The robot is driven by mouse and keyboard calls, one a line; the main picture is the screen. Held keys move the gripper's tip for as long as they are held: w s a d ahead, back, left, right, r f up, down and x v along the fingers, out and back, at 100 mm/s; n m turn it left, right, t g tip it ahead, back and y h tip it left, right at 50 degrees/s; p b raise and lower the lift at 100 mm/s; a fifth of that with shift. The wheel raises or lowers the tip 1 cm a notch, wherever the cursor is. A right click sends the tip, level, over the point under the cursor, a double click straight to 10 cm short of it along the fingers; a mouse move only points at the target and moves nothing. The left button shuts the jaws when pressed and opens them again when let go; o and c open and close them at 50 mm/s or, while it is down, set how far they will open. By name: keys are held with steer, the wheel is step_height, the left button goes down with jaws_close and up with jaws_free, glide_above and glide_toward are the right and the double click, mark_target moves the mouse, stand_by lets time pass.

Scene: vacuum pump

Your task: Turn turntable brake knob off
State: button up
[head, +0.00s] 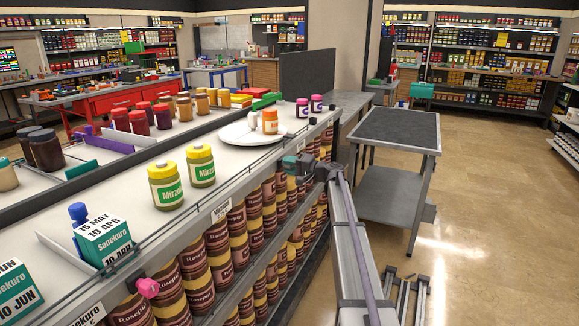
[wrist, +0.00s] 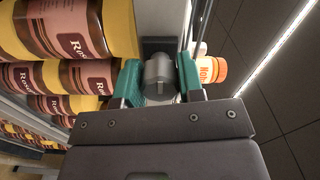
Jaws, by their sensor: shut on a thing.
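A grey cylindrical knob (wrist: 159,76) with a thin notch line on its face sits between the teal fingers of my gripper (wrist: 160,88) in the wrist view. My gripper is shut on it. In the head view my gripper (head: 296,165) is at the front edge of the shelf, just below the turntable; the knob cannot be made out there. The round white turntable (head: 237,134) is on the shelf top with an orange-and-white bottle (head: 270,121) and a small white bottle (head: 253,120) on it.
Rows of Rosepip jars (head: 220,246) fill the shelf below, close beside my gripper. A pink knob (head: 148,287) sticks out from the shelf edge at the lower left. Mirzol jars (head: 165,185) stand on top. A grey table (head: 397,130) stands to the right, with open floor beyond.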

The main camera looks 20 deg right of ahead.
steer(key=o, duration=0.9)
steer(key=v, duration=1.1)
